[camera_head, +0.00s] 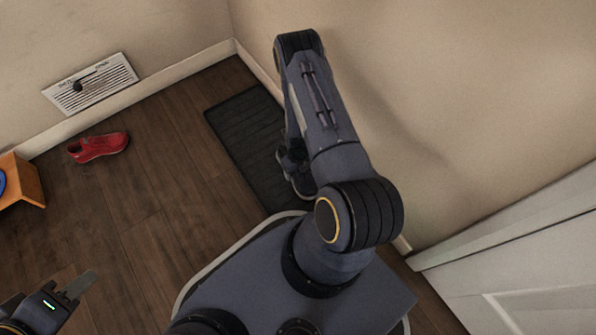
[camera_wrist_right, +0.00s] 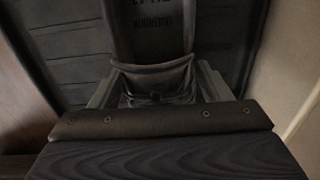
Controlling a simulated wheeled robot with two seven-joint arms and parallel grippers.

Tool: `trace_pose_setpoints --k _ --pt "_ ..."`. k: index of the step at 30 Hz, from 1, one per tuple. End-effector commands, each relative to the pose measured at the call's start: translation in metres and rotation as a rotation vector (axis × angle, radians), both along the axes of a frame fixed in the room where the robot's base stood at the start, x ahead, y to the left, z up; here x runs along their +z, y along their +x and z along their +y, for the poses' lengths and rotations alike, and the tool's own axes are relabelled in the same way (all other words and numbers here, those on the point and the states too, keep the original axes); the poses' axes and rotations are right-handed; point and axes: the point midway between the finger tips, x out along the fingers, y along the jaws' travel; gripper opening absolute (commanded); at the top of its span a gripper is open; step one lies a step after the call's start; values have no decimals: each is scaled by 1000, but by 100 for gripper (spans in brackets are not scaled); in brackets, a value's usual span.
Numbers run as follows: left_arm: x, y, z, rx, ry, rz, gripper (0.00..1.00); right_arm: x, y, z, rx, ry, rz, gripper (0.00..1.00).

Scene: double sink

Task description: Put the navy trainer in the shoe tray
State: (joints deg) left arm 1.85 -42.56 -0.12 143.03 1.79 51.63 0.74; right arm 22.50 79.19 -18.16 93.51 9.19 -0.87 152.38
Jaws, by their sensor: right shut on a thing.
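The shoe tray (camera_head: 236,118) is a dark, ribbed rectangle on the floor by the wall in the head view; it also fills the background of the right wrist view (camera_wrist_right: 75,70). My right gripper (camera_head: 293,165) is over the tray's right side, partly hidden by my arm. In the right wrist view its fingers (camera_wrist_right: 157,88) are shut on the dark trainer (camera_wrist_right: 150,72), gripping its heel end. Whether the shoe touches the tray is unclear. My left gripper (camera_head: 75,288) is at the lower left, away from the tray; its finger gap is unclear.
A red shoe (camera_head: 98,147) lies on the wooden floor at the left. A wooden stool or bench (camera_head: 22,183) with something blue on it stands at the left edge. A wall vent (camera_head: 91,84) is behind.

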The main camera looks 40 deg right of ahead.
Motion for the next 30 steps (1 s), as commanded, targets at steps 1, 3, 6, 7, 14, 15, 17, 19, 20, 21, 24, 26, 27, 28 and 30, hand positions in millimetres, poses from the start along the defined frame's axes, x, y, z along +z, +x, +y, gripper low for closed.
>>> trace_pose_setpoints --k 1,3,6,7,14,15,17,19,20,21,24,26,27,28,30 --pt "-6 0 0 0 0 0 36 -9 0 0 0 0 0 39" --pt "-5 0 0 0 0 0 36 -9 0 0 -2 0 -1 39" --pt "-4 0 0 0 0 0 36 -8 0 0 -2 0 -2 39" --pt "-4 0 0 0 0 0 36 -8 0 0 -2 0 -2 39" --pt "-4 0 0 0 0 0 36 -10 0 0 0 0 -1 80" --pt "-4 0 0 0 0 0 36 -10 0 0 0 0 -1 85" --pt "-4 0 0 0 0 0 36 -10 0 0 -1 0 -1 93" --pt "-4 0 0 0 0 0 36 -10 0 0 -1 0 -1 93" --pt "-4 0 0 0 0 0 36 -10 0 0 -1 0 -1 93" --pt "-4 0 0 0 0 0 36 -10 0 0 -1 0 -1 93" --pt "-4 0 0 0 0 0 36 -10 0 0 -1 0 -1 93" --pt "-4 0 0 0 0 0 36 -8 0 0 -1 0 -1 93" --pt "-2 0 0 0 0 0 36 -5 0 0 -2 0 -1 93" --pt "0 0 0 0 0 0 36 -2 0 0 -2 0 -1 93" --pt "5 0 0 0 0 0 36 8 1 0 -1 -1 -2 93"
